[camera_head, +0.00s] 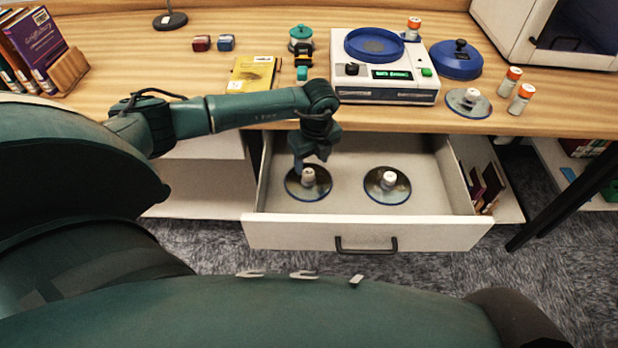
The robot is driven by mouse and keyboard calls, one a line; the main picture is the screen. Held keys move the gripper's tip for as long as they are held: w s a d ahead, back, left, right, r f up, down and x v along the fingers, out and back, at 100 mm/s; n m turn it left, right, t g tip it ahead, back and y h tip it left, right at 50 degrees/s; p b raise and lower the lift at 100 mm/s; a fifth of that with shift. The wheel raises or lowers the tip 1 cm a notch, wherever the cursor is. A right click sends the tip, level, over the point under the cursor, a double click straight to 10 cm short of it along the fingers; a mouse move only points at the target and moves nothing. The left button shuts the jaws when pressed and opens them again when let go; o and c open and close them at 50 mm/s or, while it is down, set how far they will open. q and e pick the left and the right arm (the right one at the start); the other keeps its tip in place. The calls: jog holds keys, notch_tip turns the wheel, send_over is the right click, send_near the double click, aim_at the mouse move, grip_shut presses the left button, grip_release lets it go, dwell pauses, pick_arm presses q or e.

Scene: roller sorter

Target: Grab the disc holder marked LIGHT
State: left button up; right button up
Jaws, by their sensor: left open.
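Two dark round disc holders, each with a pale central knob, lie in the open drawer (340,228): a left one (297,189) and a right one (398,190). A third, lighter disc holder (457,105) stands on the table at the right. No marking on any of them is legible at this size, so I cannot tell which is LIGHT. My left gripper (310,161) points down into the drawer, open, just above the left holder's knob. Whether it touches the knob I cannot tell. My right gripper is not in view.
A white machine with a blue bowl (385,97) stands on the table (215,82) behind the drawer. Beside it are a blue lid (455,66) and several orange-capped jars (522,99). A yellow book (253,73) lies left. The table's front edge overhangs the drawer's back.

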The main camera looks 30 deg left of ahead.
aim_at(308, 172)
pick_arm(q)
jog(key=shift+a+f, duration=0.2)
jog(key=shift+f, duration=0.8)
jog(key=shift+a+f, duration=0.15)
jog(key=shift+f, duration=0.85)
jog(key=shift+a+f, duration=0.2)
jog(key=shift+f, duration=0.8)
jog(key=shift+c, duration=0.2)
jog(key=c, duration=1)
jog(key=shift+r, duration=0.1)
